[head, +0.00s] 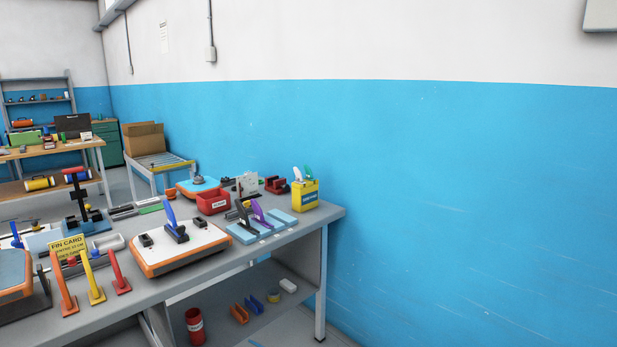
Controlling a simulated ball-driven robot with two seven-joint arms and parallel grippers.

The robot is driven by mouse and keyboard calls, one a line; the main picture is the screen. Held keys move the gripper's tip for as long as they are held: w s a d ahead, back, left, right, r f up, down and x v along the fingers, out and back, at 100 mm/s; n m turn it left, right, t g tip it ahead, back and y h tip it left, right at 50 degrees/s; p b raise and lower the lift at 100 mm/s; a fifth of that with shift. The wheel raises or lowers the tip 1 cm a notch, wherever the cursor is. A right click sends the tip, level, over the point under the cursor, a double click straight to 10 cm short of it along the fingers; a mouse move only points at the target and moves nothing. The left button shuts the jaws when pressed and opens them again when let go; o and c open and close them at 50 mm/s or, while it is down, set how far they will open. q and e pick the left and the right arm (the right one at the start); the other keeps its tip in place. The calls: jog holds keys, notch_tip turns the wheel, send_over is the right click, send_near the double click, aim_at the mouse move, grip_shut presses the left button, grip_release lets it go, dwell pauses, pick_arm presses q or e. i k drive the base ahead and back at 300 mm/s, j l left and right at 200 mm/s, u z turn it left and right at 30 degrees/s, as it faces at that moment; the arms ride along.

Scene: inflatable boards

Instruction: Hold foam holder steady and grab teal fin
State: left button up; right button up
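A light blue foam holder (283,216) lies near the right end of the grey workbench. A purple fin (259,214) and a black fin (244,215) stand in its left part; its right part looks empty. I cannot pick out a clearly teal fin. A green piece (308,172) and a white piece stick up from a yellow container (306,196) behind the holder; they are too small to identify surely. Neither of my grippers is in view.
A white and orange board (185,250) with an upright blue fin (171,218) lies left of the holder. Red bin (213,201) stands behind. Orange, yellow and red fins (119,273) stand at front left. The workbench (332,212) ends near the blue wall.

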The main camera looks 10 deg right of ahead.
aim_at(308, 175)
jog(key=i+l+z, duration=0.1)
jog(key=i, duration=0.3)
jog(key=i+l, duration=0.2)
jog(key=i, duration=0.25)
jog(key=i+l+z, duration=0.15)
jog(key=i, duration=0.25)
